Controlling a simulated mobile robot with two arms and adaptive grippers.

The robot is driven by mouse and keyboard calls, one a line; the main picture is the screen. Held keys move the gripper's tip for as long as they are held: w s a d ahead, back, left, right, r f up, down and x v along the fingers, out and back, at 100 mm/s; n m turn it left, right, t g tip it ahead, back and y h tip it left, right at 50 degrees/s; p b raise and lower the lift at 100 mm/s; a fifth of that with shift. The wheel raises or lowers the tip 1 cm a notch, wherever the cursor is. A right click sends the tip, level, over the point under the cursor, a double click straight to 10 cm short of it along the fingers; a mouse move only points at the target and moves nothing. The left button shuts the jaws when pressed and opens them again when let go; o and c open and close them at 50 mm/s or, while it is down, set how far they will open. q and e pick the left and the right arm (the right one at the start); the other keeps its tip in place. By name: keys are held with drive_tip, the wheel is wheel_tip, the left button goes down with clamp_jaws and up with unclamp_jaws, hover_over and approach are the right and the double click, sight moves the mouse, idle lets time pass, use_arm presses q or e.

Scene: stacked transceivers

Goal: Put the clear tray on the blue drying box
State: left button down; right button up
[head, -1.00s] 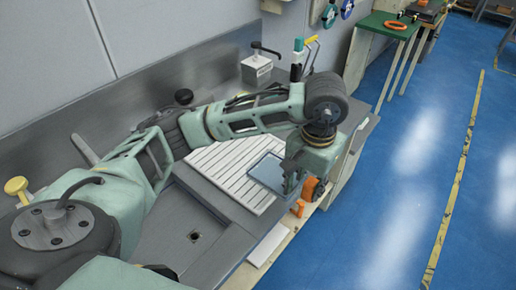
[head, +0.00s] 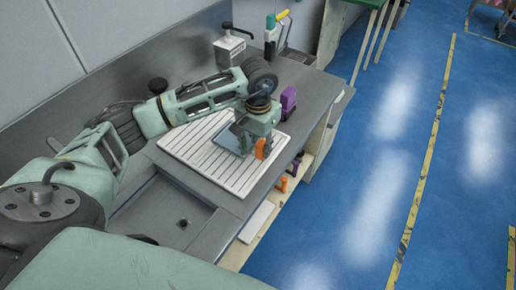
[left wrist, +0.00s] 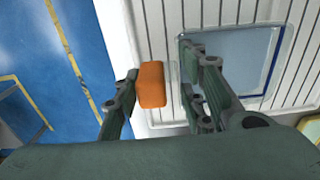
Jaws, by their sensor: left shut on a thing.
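The clear tray (left wrist: 238,58) has a bluish floor and a pale rim. It is over the white slatted rack in both views; I cannot tell how high. In the head view the tray (head: 226,140) is partly hidden by my left gripper (head: 250,145). An orange block (left wrist: 152,84) is at the tray's near edge, between the fingers of my left gripper (left wrist: 158,98) in the wrist view. It looks like the tray's handle, and the gripper is shut on it. I make out no blue drying box. My right gripper is out of view.
The white slatted rack (head: 243,187) lies beside a grey sink (head: 165,212). A purple object (head: 288,102) stands right of the gripper. Small orange and purple items (head: 282,184) sit on the shelf below.

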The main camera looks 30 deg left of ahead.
sight(258, 153)
use_arm(q)
wheel_tip(258, 153, down, 3)
drive_tip(key=shift+r+p, duration=0.15)
drive_tip(key=shift+p, duration=0.25)
drive_tip(key=shift+f+b, duration=0.2)
drive_tip(key=shift+b, duration=0.1)
drive_tip(key=c, duration=1.1)
unclamp_jaws()
drive_tip(key=shift+r, duration=0.1)
